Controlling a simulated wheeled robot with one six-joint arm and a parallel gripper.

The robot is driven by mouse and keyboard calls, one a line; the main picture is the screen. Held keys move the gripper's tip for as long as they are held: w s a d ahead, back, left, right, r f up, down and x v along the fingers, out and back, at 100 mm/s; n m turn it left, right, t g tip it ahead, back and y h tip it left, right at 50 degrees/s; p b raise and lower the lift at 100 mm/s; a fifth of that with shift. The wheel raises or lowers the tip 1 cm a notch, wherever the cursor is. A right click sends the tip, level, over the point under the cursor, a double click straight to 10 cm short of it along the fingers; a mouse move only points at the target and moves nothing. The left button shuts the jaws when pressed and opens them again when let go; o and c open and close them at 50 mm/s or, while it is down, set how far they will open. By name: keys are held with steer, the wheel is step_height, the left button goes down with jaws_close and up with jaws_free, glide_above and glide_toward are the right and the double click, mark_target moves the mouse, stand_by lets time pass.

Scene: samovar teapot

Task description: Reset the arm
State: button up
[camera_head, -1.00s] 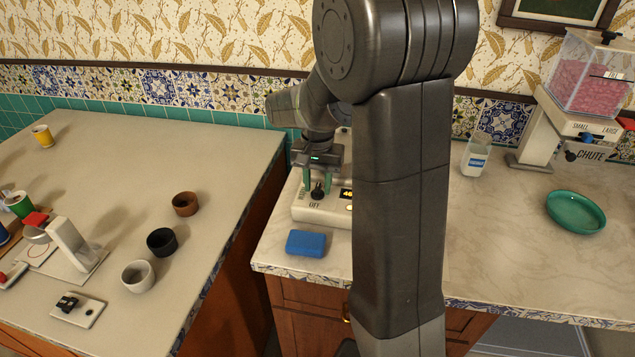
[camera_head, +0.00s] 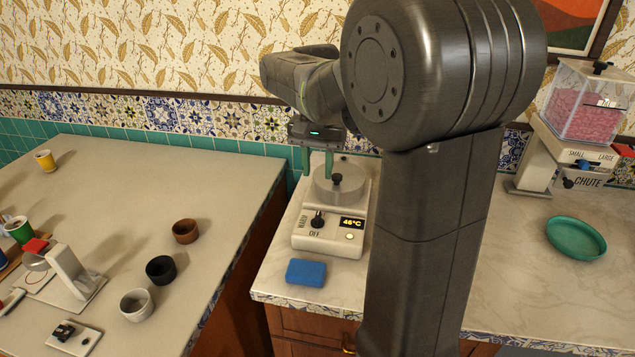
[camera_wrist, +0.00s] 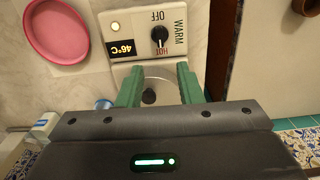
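My gripper (camera_head: 317,166) is open, with its two green fingers apart and nothing between them. In the head view it is over the back part of a white warmer (camera_head: 328,242), near a grey round lid (camera_head: 341,190) with a black knob. The warmer's front has a black dial (camera_head: 318,219) with WARM and OFF marks, a 46°C display (camera_head: 352,223) and a lit lamp. In the wrist view the fingers (camera_wrist: 159,86) show either side of the black knob (camera_wrist: 149,96); contact cannot be told. The dial (camera_wrist: 159,36) is clear of the fingers.
A blue sponge (camera_head: 306,272) lies in front of the warmer. A pink dish (camera_wrist: 58,30) shows beside it in the wrist view. Several cups, including a black one (camera_head: 161,269), stand on the left counter. A dispenser (camera_head: 590,105) and a green dish (camera_head: 576,238) are at right.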

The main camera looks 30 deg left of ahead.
mark_target(318, 216)
steer(key=shift+r, duration=0.45)
steer(key=shift+f, duration=0.1)
step_height(318, 216, down, 14)
steer(key=shift+r+b, duration=0.15)
steer(key=shift+b, duration=0.25)
steer(key=shift+r, duration=0.15)
